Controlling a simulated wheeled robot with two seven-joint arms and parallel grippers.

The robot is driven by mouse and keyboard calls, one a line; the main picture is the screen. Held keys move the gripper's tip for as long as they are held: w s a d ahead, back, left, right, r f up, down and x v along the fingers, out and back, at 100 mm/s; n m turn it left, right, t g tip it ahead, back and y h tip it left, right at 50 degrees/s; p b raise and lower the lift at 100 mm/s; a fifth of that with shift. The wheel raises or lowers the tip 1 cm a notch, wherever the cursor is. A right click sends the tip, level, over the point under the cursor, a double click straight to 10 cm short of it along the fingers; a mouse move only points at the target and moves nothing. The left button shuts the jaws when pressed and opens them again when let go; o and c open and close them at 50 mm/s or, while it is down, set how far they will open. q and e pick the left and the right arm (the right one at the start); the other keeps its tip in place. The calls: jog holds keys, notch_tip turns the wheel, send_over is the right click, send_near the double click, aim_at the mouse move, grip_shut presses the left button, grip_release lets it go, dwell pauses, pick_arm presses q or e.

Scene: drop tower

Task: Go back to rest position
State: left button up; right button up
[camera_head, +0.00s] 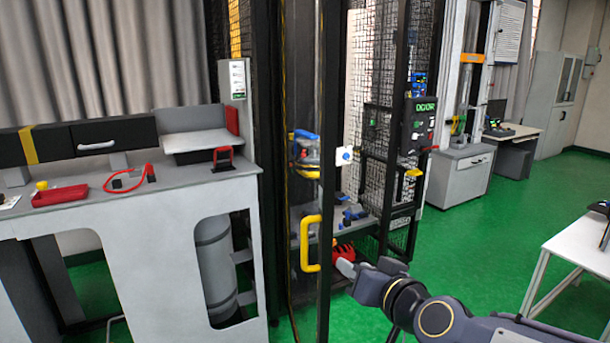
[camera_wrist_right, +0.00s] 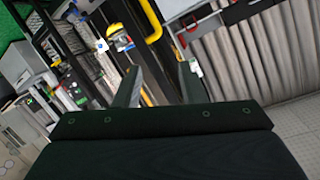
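My right arm comes in from the lower right in the head view. Its dark gripper (camera_head: 346,263) is in front of the drop tower, just right of the door's yellow handle (camera_head: 304,243) in the picture. In the right wrist view my right gripper (camera_wrist_right: 160,82) has its two fingers spread apart with nothing between them. A yellow handle also shows beyond the fingers in that view (camera_wrist_right: 152,22). I cannot tell the exact gap between gripper and door, but nothing is held. My left gripper is in neither view.
A grey bench (camera_head: 205,180) with a red tray (camera_head: 60,195) stands at the left. The tower's black door frame (camera_head: 328,130) and control box (camera_head: 419,125) stand ahead. A white table (camera_head: 585,247) is at the right. Green floor (camera_head: 480,240) between is clear.

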jog(key=s+d+f+g, duration=0.2)
jog(key=s+f, duration=0.3)
jog(key=s, duration=0.3)
jog(key=s+d+f+m+g+h, duration=0.1)
jog(key=s+d+f+g, duration=0.2)
jog(key=s, duration=0.6)
jog(key=s+d+f+g+h, duration=0.1)
jog(key=s+d+f+g, duration=0.2)
jog(key=s+d+f, duration=0.3)
jog(key=s+f, duration=0.1)
jog(key=s, duration=0.2)
jog(key=shift+d, duration=0.1)
dwell(0.8)
